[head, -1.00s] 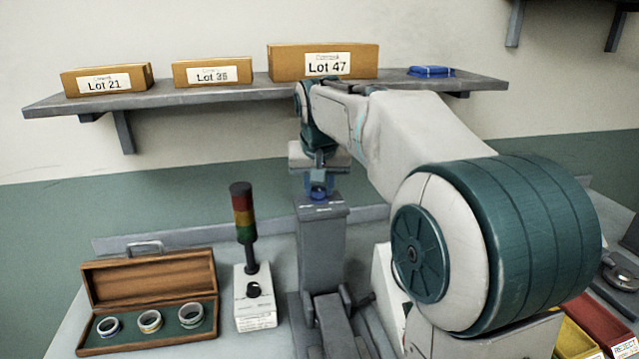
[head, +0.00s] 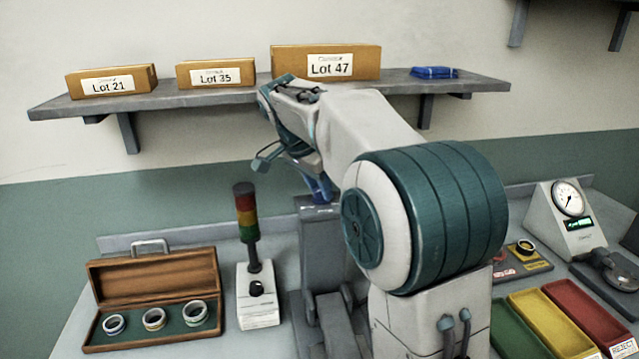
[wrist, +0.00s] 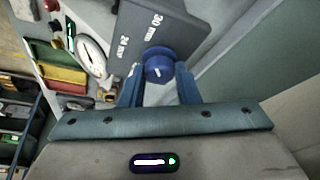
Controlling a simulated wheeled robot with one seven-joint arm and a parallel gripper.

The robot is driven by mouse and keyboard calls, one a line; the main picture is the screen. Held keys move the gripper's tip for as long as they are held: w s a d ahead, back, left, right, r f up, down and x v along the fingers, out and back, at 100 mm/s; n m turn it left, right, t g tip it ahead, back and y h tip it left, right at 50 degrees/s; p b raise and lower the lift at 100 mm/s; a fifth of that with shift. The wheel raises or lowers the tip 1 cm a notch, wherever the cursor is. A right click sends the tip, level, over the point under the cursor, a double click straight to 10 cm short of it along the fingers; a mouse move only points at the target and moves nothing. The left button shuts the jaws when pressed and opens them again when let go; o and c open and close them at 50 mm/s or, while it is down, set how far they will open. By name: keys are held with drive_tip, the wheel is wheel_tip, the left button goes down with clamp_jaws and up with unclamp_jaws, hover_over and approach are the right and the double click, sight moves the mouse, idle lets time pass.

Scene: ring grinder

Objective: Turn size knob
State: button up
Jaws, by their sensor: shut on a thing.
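The size knob (wrist: 158,66) is a round blue knob with a short white mark, on the grey panel of the grinder (head: 330,240). In the wrist view "30 mm" and a second, smaller mm label are printed on the panel (wrist: 178,28) beside the knob. My gripper (wrist: 158,84) has its two blue fingers on either side of the knob, shut on it. In the head view my gripper (head: 318,190) is tilted at the top of the grinder column, and the knob is hidden there.
A wooden ring case (head: 150,250) and a signal light (head: 247,225) stand left of the grinder. A dial gauge (head: 568,200) and green, yellow and red trays (head: 545,318) are at the right. A shelf (head: 230,97) with lot boxes hangs above.

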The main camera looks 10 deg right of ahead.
drive_tip(key=shift+m+g, duration=0.3)
drive_tip(key=shift+m, duration=0.4)
drive_tip(key=o, duration=1)
drive_tip(key=p+v, duration=0.1)
drive_tip(key=v, duration=1.3)
drive_tip(key=shift+w+a+f, duration=0.1)
drive_tip(key=shift+a, duration=0.05)
